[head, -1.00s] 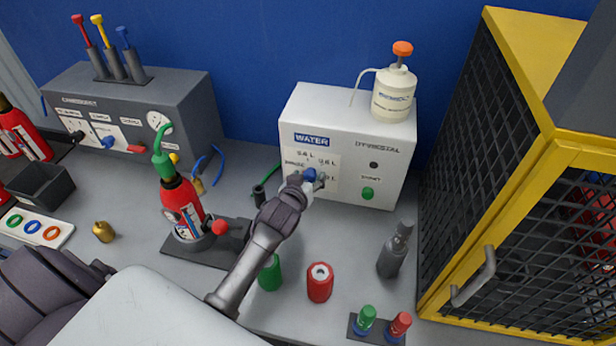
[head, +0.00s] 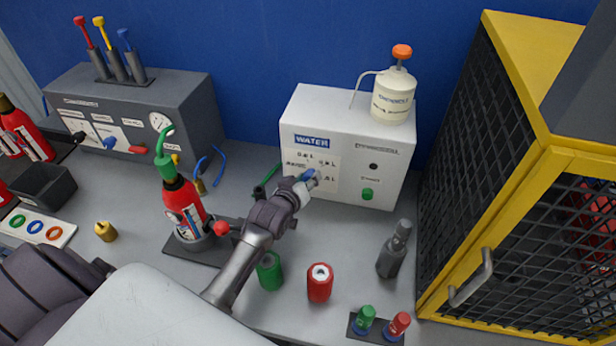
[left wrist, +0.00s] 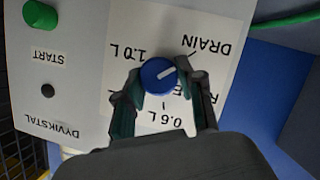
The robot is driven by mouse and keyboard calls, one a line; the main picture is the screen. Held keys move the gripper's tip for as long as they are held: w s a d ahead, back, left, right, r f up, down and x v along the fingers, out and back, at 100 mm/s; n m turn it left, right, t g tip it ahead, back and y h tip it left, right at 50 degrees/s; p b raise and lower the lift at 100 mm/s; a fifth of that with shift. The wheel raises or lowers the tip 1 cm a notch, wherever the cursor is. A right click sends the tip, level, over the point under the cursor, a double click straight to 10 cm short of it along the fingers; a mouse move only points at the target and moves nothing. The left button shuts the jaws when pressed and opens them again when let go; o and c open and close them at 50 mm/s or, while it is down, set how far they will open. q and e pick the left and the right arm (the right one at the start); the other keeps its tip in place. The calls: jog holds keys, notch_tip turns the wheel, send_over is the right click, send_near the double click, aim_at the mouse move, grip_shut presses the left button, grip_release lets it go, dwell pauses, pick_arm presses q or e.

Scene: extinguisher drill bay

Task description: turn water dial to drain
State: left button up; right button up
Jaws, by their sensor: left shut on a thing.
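The blue water dial (head: 308,175) is on the front of the white water machine (head: 345,140). My left gripper (head: 304,184) is shut on it, fingers on either side. In the left wrist view the dial (left wrist: 159,75) shows between the fingertips, with the panel upside down. Its white mark points right and slightly up in that picture, to the DRAIN side, a little below the DRAIN tick. DRAIN (left wrist: 205,40) and 1.0 L are readable; the fingers partly hide the other labels. My right gripper is not in view.
A green start button (head: 367,194) is right of the dial. A red extinguisher (head: 182,205) stands left of my forearm. Green and red cylinders (head: 320,283) and a grey bottle (head: 393,252) stand in front. A yellow mesh cabinet (head: 432,300) bounds the right.

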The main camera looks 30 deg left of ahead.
pick_arm(q)
jog(key=shift+n, duration=0.3)
jog(key=o, duration=1.1)
jog(key=shift+o, duration=0.2)
jog(key=v, duration=0.7)
jog(key=shift+s, duration=0.25)
